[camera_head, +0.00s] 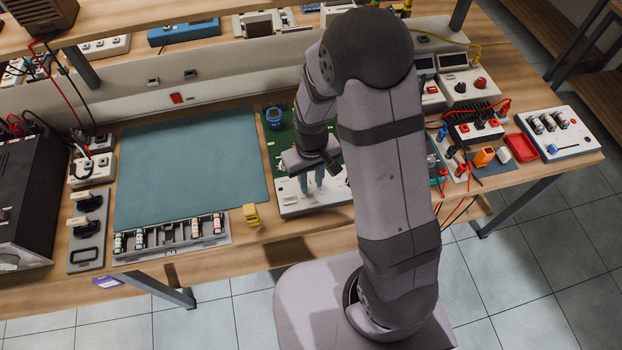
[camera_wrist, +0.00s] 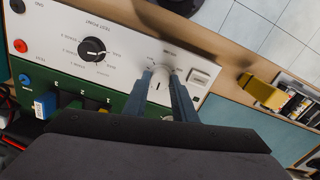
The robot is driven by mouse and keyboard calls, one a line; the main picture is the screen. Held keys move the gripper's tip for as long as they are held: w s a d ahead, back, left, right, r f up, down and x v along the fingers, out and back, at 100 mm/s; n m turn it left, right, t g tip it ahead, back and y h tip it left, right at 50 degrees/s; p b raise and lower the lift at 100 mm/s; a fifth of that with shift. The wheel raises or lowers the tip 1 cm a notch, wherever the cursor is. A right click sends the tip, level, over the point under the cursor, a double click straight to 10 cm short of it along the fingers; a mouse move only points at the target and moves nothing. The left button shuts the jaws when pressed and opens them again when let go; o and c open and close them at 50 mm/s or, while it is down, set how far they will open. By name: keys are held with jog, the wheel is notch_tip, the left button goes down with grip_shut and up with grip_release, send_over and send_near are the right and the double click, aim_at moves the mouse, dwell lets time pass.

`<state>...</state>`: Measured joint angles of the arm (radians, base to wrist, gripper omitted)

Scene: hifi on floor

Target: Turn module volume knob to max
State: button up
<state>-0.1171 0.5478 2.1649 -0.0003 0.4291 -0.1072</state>
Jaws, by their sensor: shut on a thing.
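The white module panel (camera_wrist: 120,30) with a green board beside it fills the left and middle of the wrist view. Its white volume knob (camera_wrist: 158,84) sits between my gripper's fingertips (camera_wrist: 164,78), which are shut on it. Lettering rings the knob, but it is too small to read surely. In the head view the module's white panel (camera_head: 290,203) lies at the table's front edge, and my gripper (camera_head: 311,180) reaches down onto it. My arm hides the panel's right part there.
A black selector knob (camera_wrist: 92,49) and a white rocker switch (camera_wrist: 199,77) flank the held knob. A yellow object (camera_head: 251,214) sits left of the module, near a tray of small cylinders (camera_head: 172,252). The teal mat (camera_head: 190,165) is clear.

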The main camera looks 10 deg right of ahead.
aim_at(311, 184)
jog(key=m, duration=1.3)
jog(key=shift+w+m+p, duration=0.1)
jog(key=shift+m+p, duration=0.3)
jog(key=m, duration=1.2)
jog(key=shift+m, duration=0.4)
jog(key=o, duration=1)
jog(key=shift+o, duration=0.2)
jog(key=shift+r, duration=0.1)
jog(key=shift+r+b, duration=0.55)
jog(key=shift+r, duration=3.05)
